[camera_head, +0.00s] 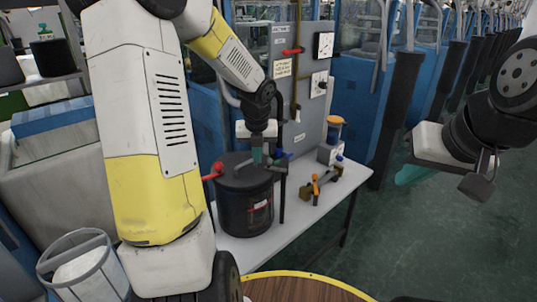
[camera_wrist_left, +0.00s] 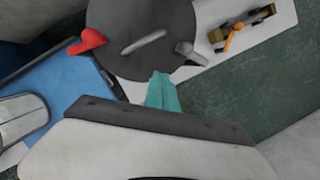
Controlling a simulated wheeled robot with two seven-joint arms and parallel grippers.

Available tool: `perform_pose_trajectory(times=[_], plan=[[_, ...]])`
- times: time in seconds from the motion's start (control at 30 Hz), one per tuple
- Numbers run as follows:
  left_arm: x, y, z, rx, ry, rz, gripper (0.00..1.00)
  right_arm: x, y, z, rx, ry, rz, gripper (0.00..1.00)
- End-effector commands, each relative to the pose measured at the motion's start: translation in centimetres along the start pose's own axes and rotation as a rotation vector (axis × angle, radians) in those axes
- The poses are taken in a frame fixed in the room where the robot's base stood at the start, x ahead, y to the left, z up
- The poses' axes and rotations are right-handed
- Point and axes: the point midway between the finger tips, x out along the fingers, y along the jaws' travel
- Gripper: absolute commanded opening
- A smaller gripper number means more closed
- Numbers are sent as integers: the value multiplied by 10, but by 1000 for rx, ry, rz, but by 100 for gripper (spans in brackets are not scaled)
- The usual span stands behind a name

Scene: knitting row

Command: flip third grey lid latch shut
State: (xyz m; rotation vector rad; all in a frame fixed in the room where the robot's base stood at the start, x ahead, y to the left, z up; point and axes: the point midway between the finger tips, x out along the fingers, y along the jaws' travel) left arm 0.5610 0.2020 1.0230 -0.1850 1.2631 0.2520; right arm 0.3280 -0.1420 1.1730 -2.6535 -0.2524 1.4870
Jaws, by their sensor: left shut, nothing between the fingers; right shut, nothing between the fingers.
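A dark pot (camera_head: 247,205) stands on a pale bench, its round lid (camera_head: 236,172) on top. In the left wrist view the lid (camera_wrist_left: 120,57) has a grey bar handle (camera_wrist_left: 143,41). The grey latch (camera_wrist_left: 190,52) sits at the lid's right edge, its arm pointing outward. A red latch (camera_wrist_left: 88,41) is at the left edge; in the head view a blue latch (camera_head: 280,154) shows behind my gripper. My left gripper (camera_head: 257,157), with teal fingers (camera_wrist_left: 163,92), is shut and empty near the lid's rim, close to the grey latch. My right gripper (camera_head: 408,176) is shut and empty, away at right.
An orange-handled valve piece (camera_head: 317,188) and a small device with an orange top (camera_head: 333,140) stand on the bench (camera_head: 270,249) right of the pot. A grey panel (camera_head: 300,80) rises behind. A round wooden top (camera_head: 300,289) is in front. Green floor lies open at right.

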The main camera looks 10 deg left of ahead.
Motion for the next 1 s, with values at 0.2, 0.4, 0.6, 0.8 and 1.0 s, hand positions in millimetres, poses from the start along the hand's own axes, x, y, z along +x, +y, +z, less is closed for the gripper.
perform_pose_trajectory(times=[0.2,0.4,0.6,0.8,1.0], plan=[[-33,5,2,-2,-4,0,0,0,0,0,0,0,0,0],[-60,9,3,-1,-3,1,0,0,0,0,0,1,0,0],[-68,9,2,1,0,-1,0,0,0,0,0,0,0,0],[-68,9,2,1,0,-1,0,0,0,0,0,0,0,0],[-76,9,-2,-75,-8,0,0,0,0,0,0,0,0,0]])
